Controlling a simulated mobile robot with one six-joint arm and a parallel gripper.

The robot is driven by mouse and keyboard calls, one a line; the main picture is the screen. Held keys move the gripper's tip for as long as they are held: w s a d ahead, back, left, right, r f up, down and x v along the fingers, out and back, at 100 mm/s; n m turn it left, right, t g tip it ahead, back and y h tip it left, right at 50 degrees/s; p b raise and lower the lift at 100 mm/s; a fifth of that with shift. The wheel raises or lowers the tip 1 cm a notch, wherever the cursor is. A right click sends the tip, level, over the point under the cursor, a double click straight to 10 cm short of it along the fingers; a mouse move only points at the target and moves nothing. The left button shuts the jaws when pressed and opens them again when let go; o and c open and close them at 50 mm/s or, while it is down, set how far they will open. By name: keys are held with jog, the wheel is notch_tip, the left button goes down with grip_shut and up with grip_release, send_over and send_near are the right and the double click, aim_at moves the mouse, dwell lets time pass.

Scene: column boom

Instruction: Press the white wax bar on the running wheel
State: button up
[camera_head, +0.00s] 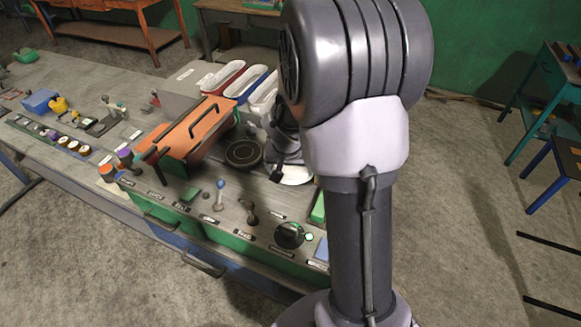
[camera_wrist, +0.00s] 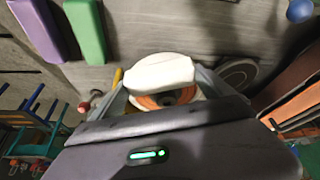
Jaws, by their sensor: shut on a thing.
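The white wax bar (camera_wrist: 160,73) is held crosswise between the two grey fingers of my gripper (camera_wrist: 163,84) in the wrist view. The wheel (camera_wrist: 150,101), with an orange ring and a pale rim, shows just beyond the bar and is partly covered by it and by my gripper's body. I cannot tell whether bar and wheel touch. In the head view my gripper (camera_head: 279,172) is low at the bench, beside a pale round edge of the wheel (camera_head: 298,176). My arm hides most of the wheel there, and the bar cannot be made out.
An orange-lidded box (camera_head: 190,130) with black handles stands left of my gripper. A dark round plate (camera_head: 243,153) lies between them. A black knob (camera_head: 289,235) with a lit green lamp (camera_head: 309,237) is at the front. Purple (camera_wrist: 36,26) and green (camera_wrist: 87,30) bars lie nearby.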

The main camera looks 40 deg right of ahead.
jog(key=shift+f, duration=0.1)
dwell(0.4)
notch_tip(320, 180, up, 8)
jog(key=p, duration=0.6)
dwell(0.4)
